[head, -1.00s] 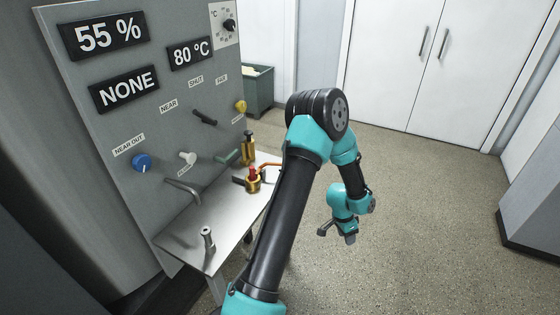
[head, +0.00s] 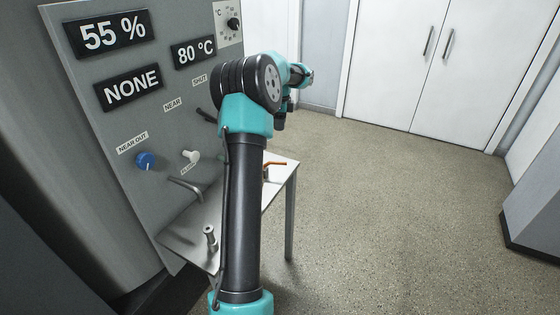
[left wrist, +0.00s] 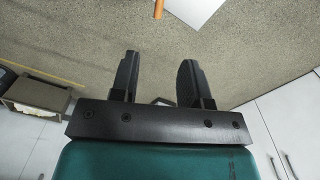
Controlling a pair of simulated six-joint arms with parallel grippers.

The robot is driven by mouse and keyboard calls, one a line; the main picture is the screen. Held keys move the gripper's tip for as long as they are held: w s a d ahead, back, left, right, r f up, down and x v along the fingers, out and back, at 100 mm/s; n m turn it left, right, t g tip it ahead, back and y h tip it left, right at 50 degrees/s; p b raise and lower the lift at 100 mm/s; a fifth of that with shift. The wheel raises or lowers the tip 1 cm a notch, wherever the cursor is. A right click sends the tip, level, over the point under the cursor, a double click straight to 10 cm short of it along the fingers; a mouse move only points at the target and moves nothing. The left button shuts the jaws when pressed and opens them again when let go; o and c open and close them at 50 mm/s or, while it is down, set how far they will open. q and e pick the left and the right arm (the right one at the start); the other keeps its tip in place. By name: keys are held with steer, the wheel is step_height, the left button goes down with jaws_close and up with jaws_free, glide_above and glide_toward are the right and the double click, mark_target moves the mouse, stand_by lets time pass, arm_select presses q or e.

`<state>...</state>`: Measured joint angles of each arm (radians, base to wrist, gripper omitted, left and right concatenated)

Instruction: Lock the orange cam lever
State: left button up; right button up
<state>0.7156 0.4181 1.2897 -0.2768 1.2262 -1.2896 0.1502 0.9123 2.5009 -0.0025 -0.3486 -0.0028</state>
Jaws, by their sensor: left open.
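An orange lever end, likely the same one, shows at the top of the left wrist view (left wrist: 158,8). My left gripper (left wrist: 158,62) is open and empty, apart from the lever, with floor behind its fingers. In the head view the end of my left arm is up beyond the table, partly behind its own elbow; its fingers are unclear. My right gripper is not in view.
The grey panel (head: 118,120) with displays stands at the left, with a blue knob (head: 144,161) and a white knob (head: 191,156). A metal post (head: 210,238) stands on the table (head: 187,238). Open floor (head: 400,220) lies to the right, before white doors (head: 400,60).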

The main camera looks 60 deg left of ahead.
arm_select(q)
steer(key=shift+f, duration=0.15)
step_height(320, 180, down, 17)
steer(key=shift+d+f, duration=0.1)
stand_by(0.6)
steer(key=shift+c, duration=0.3)
jaws_close()
